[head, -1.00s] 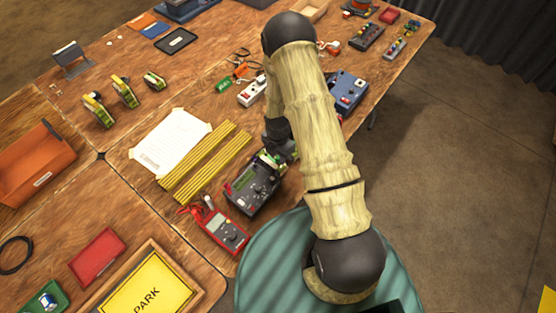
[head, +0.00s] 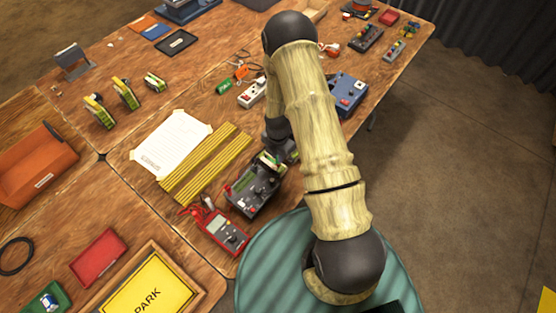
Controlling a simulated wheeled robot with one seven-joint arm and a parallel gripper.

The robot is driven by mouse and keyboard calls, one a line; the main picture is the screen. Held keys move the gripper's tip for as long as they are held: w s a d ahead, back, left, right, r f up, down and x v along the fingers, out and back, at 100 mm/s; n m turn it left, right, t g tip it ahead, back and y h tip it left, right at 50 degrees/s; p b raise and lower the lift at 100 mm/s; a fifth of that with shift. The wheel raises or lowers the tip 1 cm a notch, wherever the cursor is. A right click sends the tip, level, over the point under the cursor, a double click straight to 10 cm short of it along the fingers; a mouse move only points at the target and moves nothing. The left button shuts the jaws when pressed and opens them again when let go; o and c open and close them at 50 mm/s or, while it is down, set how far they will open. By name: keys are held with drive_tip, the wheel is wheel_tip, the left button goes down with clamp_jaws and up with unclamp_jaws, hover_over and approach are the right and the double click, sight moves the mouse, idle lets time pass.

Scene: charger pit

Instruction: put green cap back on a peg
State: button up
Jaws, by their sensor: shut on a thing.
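My gripper (head: 273,160) is over the back end of a dark grey charger box (head: 262,205) near the table's right edge. It is shut on a small green and pale piece, which looks like the green cap; the fingers and wrist hide much of it. The box's top shows small knobs, a red spot on its left and a green strip. The pegs are too small and too covered to tell apart. I cannot tell whether the held piece touches a peg.
A red multimeter (head: 222,232) lies close in front of the box. Yellow rods (head: 205,165) and a white paper (head: 172,142) lie to the left. A white power strip (head: 252,92) and a blue box (head: 347,92) stand behind. A yellow sign (head: 150,292) is at the front left.

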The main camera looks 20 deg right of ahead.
drive_tip(key=shift+r+p, duration=0.65)
drive_tip(key=shift+r, duration=0.55)
drive_tip(key=shift+f, duration=0.1)
